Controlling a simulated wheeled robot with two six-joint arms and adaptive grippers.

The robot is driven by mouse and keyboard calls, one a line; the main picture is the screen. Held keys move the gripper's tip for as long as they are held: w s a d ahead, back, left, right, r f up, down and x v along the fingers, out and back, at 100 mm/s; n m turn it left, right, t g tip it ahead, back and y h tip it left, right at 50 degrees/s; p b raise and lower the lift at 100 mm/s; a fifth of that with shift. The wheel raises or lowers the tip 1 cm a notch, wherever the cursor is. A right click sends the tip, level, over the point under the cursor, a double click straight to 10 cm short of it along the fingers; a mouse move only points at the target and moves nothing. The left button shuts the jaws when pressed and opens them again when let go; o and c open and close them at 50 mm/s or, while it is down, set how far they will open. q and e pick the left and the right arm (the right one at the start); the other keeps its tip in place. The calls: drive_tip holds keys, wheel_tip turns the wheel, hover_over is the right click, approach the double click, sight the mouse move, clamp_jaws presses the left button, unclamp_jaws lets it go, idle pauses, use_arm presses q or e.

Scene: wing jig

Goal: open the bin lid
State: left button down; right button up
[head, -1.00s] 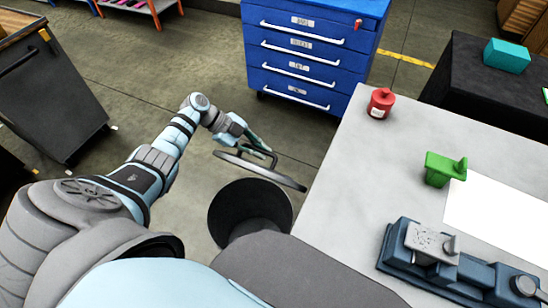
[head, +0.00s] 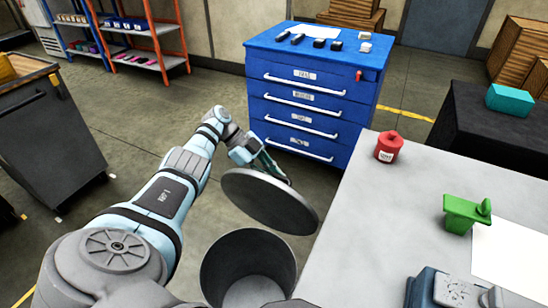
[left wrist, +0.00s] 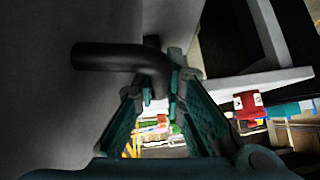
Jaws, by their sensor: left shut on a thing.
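The bin (head: 248,268) is a round dark grey can beside the workbench, with its mouth open and its inside showing. The round grey lid (head: 268,200) is tilted up above the bin, apart from the rim as far as I can see. My left gripper (head: 270,168) is behind the lid's raised side. In the left wrist view my left gripper (left wrist: 165,98) is shut on the lid's black bar handle (left wrist: 115,57), and the lid's grey face (left wrist: 50,110) fills the left side. My right gripper is not in view.
The grey workbench (head: 365,230) is right of the bin, with a red canister (head: 389,147), a green part (head: 465,213) and a blue fixture (head: 450,290). A blue drawer cabinet (head: 310,95) stands behind. A dark cart (head: 50,130) is at left, with open floor between.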

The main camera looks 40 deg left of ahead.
use_arm(q)
drive_tip(key=c, duration=1.9)
unclamp_jaws()
